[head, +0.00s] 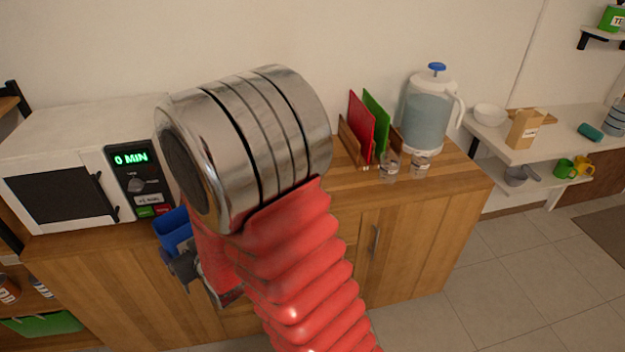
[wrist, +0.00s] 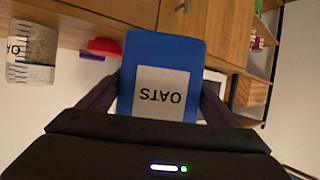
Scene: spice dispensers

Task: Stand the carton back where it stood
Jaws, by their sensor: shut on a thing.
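In the head view the blue carton (head: 172,226) shows left of my red arm, by the counter's front edge below the microwave. My gripper (head: 188,262) is partly hidden there by my arm. I cannot tell whether the carton touches the counter.
The white microwave (head: 60,175) stands on the wooden counter (head: 455,180) at left. Red and green boards (head: 362,128), small glass jars (head: 389,166) and a water dispenser (head: 427,112) stand at right. A jar (wrist: 32,55) and a red item (wrist: 103,46) show in the wrist view.

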